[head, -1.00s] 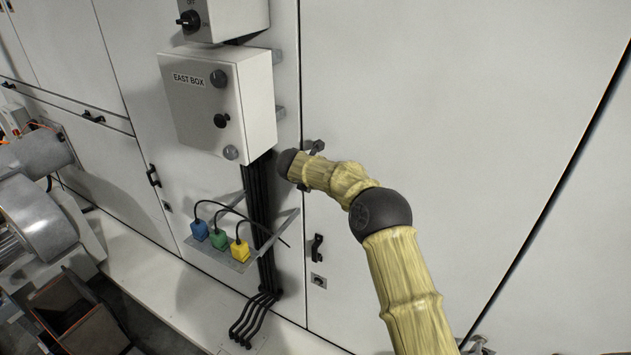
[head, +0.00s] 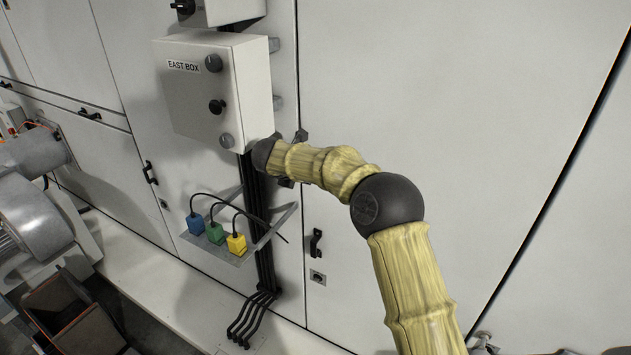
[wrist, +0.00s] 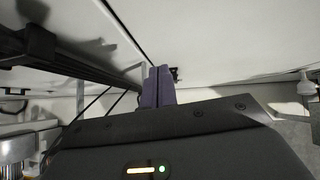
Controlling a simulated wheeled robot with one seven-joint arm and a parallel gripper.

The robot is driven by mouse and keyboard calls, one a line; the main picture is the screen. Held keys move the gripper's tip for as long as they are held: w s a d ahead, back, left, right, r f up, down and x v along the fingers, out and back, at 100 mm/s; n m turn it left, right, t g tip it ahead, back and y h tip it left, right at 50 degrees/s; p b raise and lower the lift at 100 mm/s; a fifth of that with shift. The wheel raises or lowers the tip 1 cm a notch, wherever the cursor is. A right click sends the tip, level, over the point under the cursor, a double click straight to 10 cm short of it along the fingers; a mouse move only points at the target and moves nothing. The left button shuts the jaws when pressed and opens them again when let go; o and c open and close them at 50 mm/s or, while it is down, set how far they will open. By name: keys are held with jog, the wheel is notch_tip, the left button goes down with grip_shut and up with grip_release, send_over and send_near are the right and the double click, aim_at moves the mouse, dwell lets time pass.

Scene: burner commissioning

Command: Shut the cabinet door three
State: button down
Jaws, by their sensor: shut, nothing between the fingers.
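A large white cabinet door (head: 430,130) fills the middle and right of the head view. It has a black handle (head: 316,243) and a small lock (head: 317,278) low on its left side. A dark slanting gap runs along its right. I can read no door number, so I cannot tell which door is three. My gripper's fingers (wrist: 157,88) are shut and empty in the wrist view, pointing along a panel seam. A small dark fitting (wrist: 176,73) shows just beyond them; touching or apart is unclear. In the head view my wrist hides the fingers.
The grey EAST BOX (head: 218,90) juts out just left of my wrist. Below it are black cables (head: 262,240) and a small shelf (head: 240,255) with blue, green and yellow blocks. Grey machinery (head: 35,195) stands at far left. The right door's front is clear.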

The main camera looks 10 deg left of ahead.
jog(key=b+v, duration=0.1)
jog(key=v, duration=0.4)
jog(key=shift+s+r, duration=0.1)
jog(key=shift+r, duration=0.05)
